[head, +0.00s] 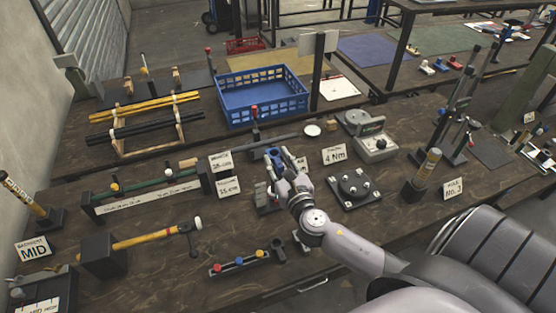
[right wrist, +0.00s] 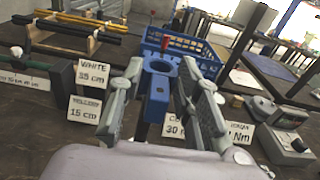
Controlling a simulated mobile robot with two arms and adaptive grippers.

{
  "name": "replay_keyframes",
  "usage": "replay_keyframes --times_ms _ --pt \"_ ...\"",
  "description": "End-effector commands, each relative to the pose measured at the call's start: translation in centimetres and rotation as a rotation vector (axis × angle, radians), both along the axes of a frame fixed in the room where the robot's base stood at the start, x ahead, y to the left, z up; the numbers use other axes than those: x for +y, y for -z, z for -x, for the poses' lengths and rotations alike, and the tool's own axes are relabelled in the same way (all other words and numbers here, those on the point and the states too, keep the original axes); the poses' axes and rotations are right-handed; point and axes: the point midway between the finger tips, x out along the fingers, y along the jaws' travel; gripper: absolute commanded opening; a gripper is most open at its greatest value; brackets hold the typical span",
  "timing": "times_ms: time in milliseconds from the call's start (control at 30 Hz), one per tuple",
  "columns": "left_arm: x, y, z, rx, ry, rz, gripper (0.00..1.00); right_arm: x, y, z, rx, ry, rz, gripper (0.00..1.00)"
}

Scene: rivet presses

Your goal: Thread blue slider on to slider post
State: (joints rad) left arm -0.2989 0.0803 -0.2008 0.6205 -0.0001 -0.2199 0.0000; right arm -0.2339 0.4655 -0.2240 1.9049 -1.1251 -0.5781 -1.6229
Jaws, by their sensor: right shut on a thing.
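My right gripper (head: 275,158) is over the middle of the bench, shut on the blue slider (right wrist: 159,88). In the right wrist view the slider stands between the two grey fingers of the gripper (right wrist: 167,76), with its ring-shaped end and round hole beyond the fingertips. In the head view the fingers largely cover the slider. I cannot tell for sure which upright is the slider post. My left gripper is not in view.
A blue crate (head: 262,112) stands behind the gripper. Label cards (head: 334,155) stand close by. A rail with coloured knobs (head: 240,263) lies in front. Some bench beside it is clear.

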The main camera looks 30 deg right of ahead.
Motion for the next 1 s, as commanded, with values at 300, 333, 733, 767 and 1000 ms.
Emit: replay_keyframes --times_ms 300,333,733,767,1000 --pt "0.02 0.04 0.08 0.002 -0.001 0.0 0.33 0.01 0.01 -0.01 0.0 0.0 -0.001 0.12" --pt "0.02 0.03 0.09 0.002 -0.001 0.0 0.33 0.01 0.0 -0.01 0.0 0.0 -0.001 0.12" --pt "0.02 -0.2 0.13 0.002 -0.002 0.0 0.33 0.02 0.03 -0.01 0.0 0.0 0.0 0.12" --pt "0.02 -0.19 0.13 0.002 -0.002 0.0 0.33 0.02 0.04 -0.01 0.0 0.0 0.0 0.12" --pt "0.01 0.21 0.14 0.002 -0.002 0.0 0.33 0.01 0.49 -0.01 0.0 0.0 -0.001 0.12"
